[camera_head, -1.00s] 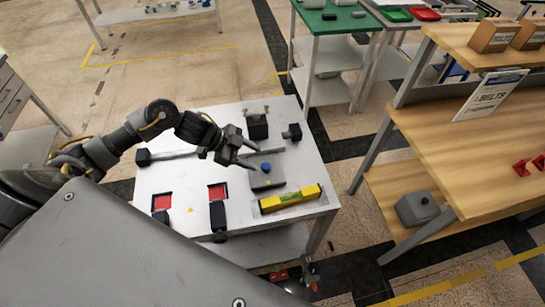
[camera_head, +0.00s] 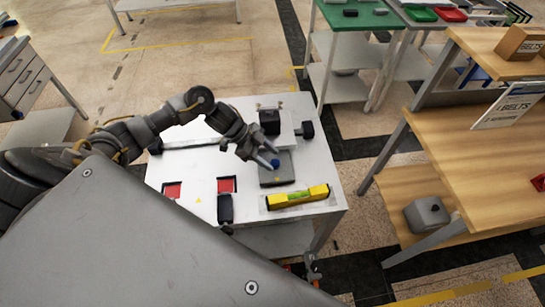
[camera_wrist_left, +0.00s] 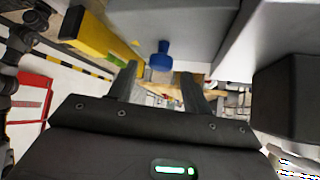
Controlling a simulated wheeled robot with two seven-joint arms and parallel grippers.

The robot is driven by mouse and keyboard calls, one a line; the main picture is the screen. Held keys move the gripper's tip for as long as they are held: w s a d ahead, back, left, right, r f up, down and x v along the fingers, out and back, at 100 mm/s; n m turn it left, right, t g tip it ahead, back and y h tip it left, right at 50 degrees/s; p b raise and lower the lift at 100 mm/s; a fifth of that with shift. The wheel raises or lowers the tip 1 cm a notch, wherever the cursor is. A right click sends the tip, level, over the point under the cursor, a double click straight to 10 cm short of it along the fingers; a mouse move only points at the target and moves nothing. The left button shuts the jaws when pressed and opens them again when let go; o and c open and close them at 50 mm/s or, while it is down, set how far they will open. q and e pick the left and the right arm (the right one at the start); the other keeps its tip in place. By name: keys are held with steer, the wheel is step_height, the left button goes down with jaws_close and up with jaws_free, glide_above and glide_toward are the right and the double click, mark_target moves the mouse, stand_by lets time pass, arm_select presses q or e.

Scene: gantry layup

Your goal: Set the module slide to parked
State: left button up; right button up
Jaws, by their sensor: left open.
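A grey block (camera_head: 266,178) with a blue knob (camera_head: 275,163) on top lies on the right part of the white table; I take it to be the module slide. My left gripper (camera_head: 267,157) is open, its fingertips close by the knob. In the left wrist view the blue knob (camera_wrist_left: 163,60) stands just ahead of the gap between the two open fingers (camera_wrist_left: 160,85), and I see no grip on it. Whether a finger touches the knob I cannot tell. My right gripper is not clearly in view.
A yellow level (camera_head: 298,197) lies just in front of the grey block. A black block (camera_head: 269,121) and a black-ended rail (camera_head: 195,143) are behind. Two red squares (camera_head: 227,184) are at left. A wooden shelf unit (camera_head: 480,150) stands to the right.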

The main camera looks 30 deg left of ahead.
arm_select(q)
steer(key=shift+x, duration=0.95)
jaws_close()
